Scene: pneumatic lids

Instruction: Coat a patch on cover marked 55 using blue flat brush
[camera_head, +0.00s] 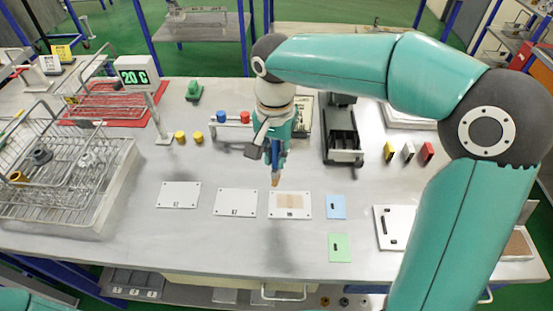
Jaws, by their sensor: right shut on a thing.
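Three white cover plates lie in a row on the grey table: a left one (178,202), a middle one (228,207) and a right one (280,212). Their printed marks are too small to read surely. The right cover bears a tan patch (293,199) on its upper face. My right gripper (273,150) points down and is shut on the blue flat brush (275,172). The brush's bristle end points down, above the table near the right cover's upper left edge. My fingers hide much of the handle. My left gripper is out of view.
A rack with red and blue caps (221,117) stands behind the gripper. A dark tray (342,139) is behind to the right. Blue (337,211) and green (342,252) cards lie right of the covers. Wire baskets (50,185) fill the left. The table front is mostly clear.

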